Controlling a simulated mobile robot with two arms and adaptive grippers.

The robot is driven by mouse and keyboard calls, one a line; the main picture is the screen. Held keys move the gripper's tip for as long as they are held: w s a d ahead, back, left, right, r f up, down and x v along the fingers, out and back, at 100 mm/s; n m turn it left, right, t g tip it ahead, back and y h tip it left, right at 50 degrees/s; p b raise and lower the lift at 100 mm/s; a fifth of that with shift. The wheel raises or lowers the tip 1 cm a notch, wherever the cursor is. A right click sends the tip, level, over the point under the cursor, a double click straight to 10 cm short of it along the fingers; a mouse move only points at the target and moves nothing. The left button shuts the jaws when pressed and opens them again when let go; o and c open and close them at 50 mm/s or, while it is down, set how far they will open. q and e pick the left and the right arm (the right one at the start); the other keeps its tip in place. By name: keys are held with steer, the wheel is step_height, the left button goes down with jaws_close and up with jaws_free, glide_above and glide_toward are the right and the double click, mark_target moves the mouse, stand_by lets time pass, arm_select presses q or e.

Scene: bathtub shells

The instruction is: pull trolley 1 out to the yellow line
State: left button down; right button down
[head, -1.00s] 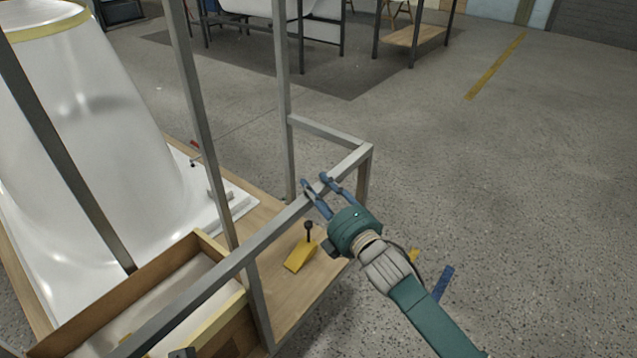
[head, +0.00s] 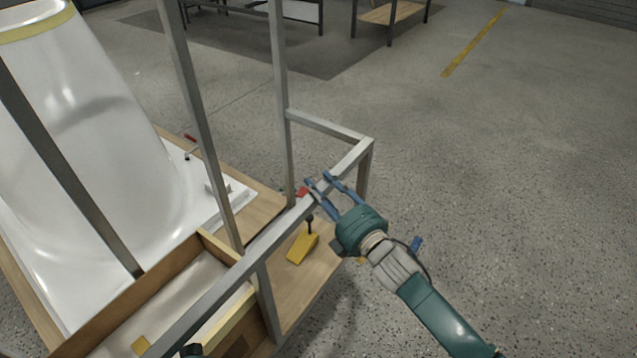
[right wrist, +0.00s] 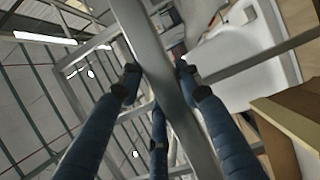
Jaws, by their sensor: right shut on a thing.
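The trolley has a grey metal frame (head: 215,292) and a wooden deck (head: 292,300), and fills the left and lower part of the head view. A large white bathtub shell (head: 100,150) stands on it. My right gripper (head: 318,180) is shut around the trolley's top end rail, near its far right corner. In the right wrist view the rail (right wrist: 150,50) runs between the fingers. The yellow line (head: 474,44) lies on the floor at the upper right, well apart from the trolley.
A yellow wedge (head: 302,248) with a black-knobbed lever sits on the deck's end, beside an open wooden box (head: 130,290). Another stand (head: 390,13) is at the top. A blue mark (head: 415,244) shows near my right arm. The grey floor (head: 530,180) at right is clear.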

steer(key=shift+s+d+f, duration=0.15)
steer(key=shift+d, duration=0.05)
steer(key=c, duration=1.2)
jaws_free()
steer(key=shift+a, duration=0.15)
steer(key=v, duration=1.2)
